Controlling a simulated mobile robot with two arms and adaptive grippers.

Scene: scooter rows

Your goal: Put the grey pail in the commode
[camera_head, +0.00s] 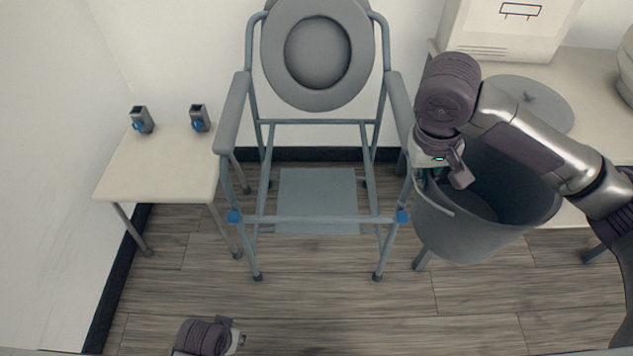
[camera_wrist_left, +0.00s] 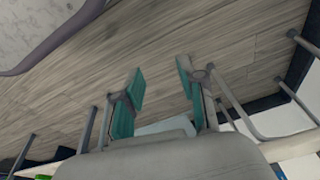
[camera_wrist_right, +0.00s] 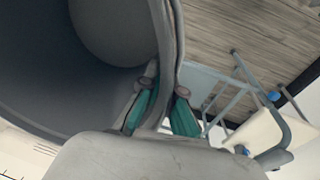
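The grey pail (camera_head: 478,222) hangs at the right in the head view, tilted, in front of the right-hand table. My right gripper (camera_head: 432,178) is at the pail's left rim. In the right wrist view its teal fingers (camera_wrist_right: 160,112) stand on either side of the wall of the pail (camera_wrist_right: 75,80), closed on it. The commode (camera_head: 317,218) is a grey-blue frame with its seat lid (camera_head: 318,50) raised and an open middle above a grey floor mat or plate. My left gripper (camera_wrist_left: 160,95) is open and empty above the floor; only its wrist shows in the head view.
A small cream table (camera_head: 160,170) with two small dark-and-blue devices (camera_head: 200,118) stands left of the commode. The right-hand table holds a grey round lid (camera_head: 530,100) and a white box (camera_head: 505,30). The floor in front of the commode is clear.

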